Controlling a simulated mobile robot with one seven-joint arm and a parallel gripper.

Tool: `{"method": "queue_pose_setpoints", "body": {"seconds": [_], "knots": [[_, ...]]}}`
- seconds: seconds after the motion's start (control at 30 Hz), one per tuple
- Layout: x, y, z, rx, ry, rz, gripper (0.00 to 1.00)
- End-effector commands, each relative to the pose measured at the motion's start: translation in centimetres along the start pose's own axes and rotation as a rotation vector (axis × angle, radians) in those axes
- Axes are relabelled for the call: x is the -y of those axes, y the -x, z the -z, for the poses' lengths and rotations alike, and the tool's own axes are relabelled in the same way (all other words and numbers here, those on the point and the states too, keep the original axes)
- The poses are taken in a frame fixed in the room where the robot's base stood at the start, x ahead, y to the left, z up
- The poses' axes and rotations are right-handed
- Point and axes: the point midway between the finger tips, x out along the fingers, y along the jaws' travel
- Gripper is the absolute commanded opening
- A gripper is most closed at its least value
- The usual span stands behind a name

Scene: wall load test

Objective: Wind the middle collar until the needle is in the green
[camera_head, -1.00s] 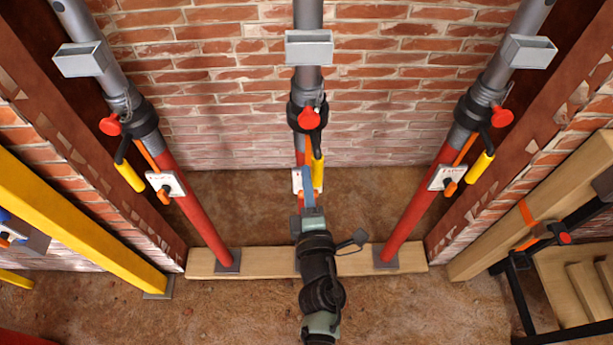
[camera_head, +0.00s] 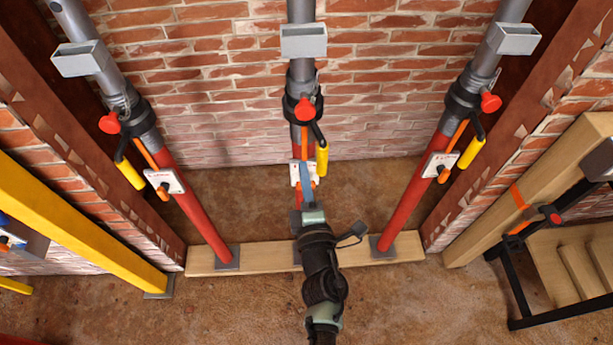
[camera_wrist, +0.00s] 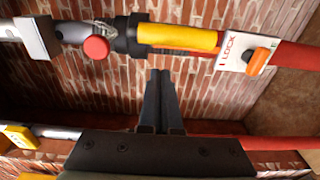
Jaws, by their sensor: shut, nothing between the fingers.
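The middle prop's black collar (camera_head: 300,104) sits between its grey upper tube and red lower tube. A red knob (camera_head: 305,110) is on its front, and a black crank with a yellow handle (camera_head: 322,160) hangs down on its right side. In the wrist view, the black collar (camera_wrist: 128,36) and yellow handle (camera_wrist: 180,38) lie across the top. My gripper (camera_wrist: 161,74) is shut and empty, its fingertips pointing at the prop just below the handle. In the head view my gripper (camera_head: 305,166) is in front of the white plate. No needle or green zone is visible; a grey box (camera_head: 303,40) is above the collar.
A white LOCK plate (camera_wrist: 244,53) with an orange knob is beside the handle. Similar props stand at left (camera_head: 200,215) and right (camera_head: 410,195). A wooden plank (camera_head: 265,258) lies under the feet. A yellow beam (camera_head: 80,225) is at left, and a timber with black frame (camera_head: 545,195) at right.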

Motion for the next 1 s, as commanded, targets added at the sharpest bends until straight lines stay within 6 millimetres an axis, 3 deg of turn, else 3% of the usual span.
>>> {"method": "queue_pose_setpoints", "body": {"seconds": [0.03,0.2,0.4,0.6,0.77,0.87,0.97,1.0], "knots": [[0.2,-0.1,0.4,-0.002,0.0,0.0,0.0],[0.1,4.1,-0.4,0.001,-0.001,0.003,0.0],[0.1,7.6,-0.9,-0.001,0.0,0.002,0.0],[0.1,9.4,-1.2,-0.001,-0.001,0.0,0.0],[-0.1,9.7,-1.3,-0.001,-0.002,-0.002,0.0],[-1.4,9.0,-1.6,0.011,-0.018,-0.027,0.0],[-5.2,7.1,-2.4,0.043,-0.075,-0.099,0.0],[-7.5,6.1,-2.8,0.06,-0.112,-0.142,0.0]]}}
